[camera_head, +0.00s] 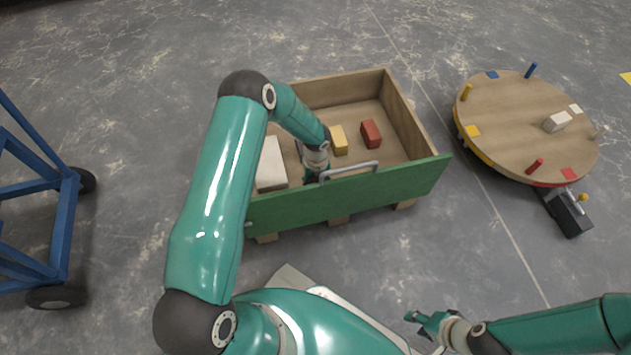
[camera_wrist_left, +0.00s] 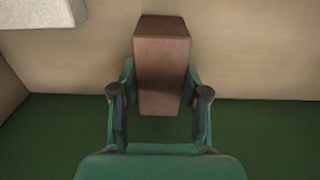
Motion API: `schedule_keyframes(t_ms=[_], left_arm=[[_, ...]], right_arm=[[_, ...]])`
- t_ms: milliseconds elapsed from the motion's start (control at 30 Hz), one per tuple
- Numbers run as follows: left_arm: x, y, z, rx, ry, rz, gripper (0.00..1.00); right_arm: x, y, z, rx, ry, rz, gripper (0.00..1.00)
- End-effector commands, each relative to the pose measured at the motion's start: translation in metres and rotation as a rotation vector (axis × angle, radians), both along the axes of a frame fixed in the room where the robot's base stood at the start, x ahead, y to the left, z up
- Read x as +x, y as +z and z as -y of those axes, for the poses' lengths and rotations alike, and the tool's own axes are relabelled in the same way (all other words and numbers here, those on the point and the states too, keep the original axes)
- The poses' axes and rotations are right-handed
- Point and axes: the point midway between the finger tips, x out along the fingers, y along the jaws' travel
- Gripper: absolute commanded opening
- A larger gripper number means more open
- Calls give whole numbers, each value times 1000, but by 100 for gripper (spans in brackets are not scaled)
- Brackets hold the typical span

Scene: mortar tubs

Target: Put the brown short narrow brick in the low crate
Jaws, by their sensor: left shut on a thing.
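The low crate (camera_head: 405,115) is a wooden box with a green front wall and a grey handle, at the middle of the head view. My left arm reaches over into it, and its fingertips are hidden in the head view. In the left wrist view my left gripper (camera_wrist_left: 160,98) is shut on the brown brick (camera_wrist_left: 162,65), with a finger at each side. The brick is over the crate's wooden floor, near the green wall; I cannot tell whether it touches the floor. My right gripper (camera_head: 416,324) is outside the crate at the lower right, apparently open and empty.
In the crate are a white block (camera_head: 271,165), a yellow brick (camera_head: 339,140) and a red brick (camera_head: 371,134). A round wooden turntable (camera_head: 510,120) with pegs and a white brick (camera_head: 557,121) stands at the right. A blue wheeled frame (camera_head: 62,225) is at the left.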

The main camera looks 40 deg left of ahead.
Motion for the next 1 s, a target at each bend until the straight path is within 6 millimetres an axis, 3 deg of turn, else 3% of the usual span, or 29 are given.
schedule_keyframes(t_ms=[633, 667, 833, 1000], left_arm=[[0, -8, 0, 0, 0, 1, 0], [1, -8, 0, 0, 0, 1, 47], [0, -7, 0, 0, 0, 1, 75], [0, -7, 0, 0, 0, 0, 75]], right_arm=[[0, -7, 0, 0, 0, 0, 40], [0, -6, 0, 0, 0, 0, 40], [0, -6, 0, 0, 0, 0, 40], [0, -6, 0, 0, 0, 0, 40]])
